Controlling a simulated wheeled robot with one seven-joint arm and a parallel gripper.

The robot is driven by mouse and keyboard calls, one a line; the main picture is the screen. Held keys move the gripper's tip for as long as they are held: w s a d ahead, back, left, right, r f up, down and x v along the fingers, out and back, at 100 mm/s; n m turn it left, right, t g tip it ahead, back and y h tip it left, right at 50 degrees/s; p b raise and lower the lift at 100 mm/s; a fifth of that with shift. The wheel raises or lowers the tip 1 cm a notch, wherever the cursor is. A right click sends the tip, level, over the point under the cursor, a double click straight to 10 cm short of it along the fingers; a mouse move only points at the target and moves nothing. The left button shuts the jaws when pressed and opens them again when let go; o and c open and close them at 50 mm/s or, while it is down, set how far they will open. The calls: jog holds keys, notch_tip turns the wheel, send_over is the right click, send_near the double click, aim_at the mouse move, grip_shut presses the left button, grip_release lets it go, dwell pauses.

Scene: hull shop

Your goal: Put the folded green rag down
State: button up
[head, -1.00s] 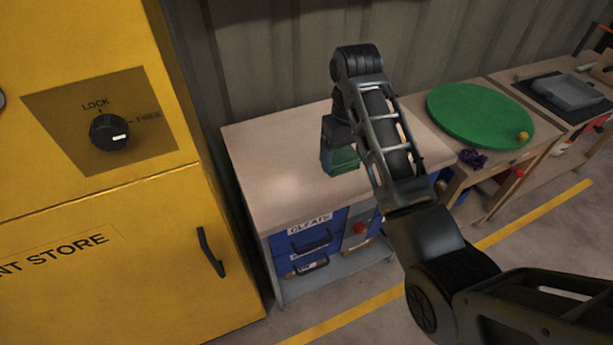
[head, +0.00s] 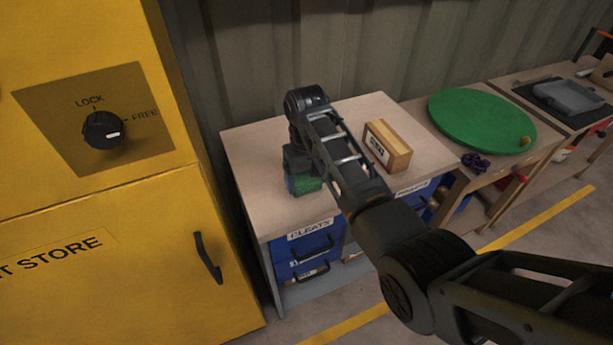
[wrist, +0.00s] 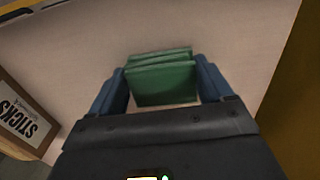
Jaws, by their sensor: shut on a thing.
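The folded green rag (wrist: 163,80) sits between the two blue fingers of my gripper (wrist: 163,90) in the wrist view, with its folded layers showing. In the head view the rag (head: 303,183) shows below my gripper (head: 300,165), at the left part of the pale bench top (head: 262,165). My gripper is shut on the rag. The rag is at or just above the bench top; I cannot tell whether it touches. My arm hides part of the bench behind it.
Blue drawers (head: 305,246) are below. A yellow cabinet (head: 100,230) stands left. A green disc (head: 480,120) lies on another bench. The bench's left front is clear.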

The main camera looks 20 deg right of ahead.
aim_at(307, 180)
jog(key=shift+f, duration=0.15)
jog(key=o, duration=0.8)
jog(key=shift+o, duration=0.2)
notch_tip(307, 180, up, 12)
jog(key=shift+p, duration=0.3)
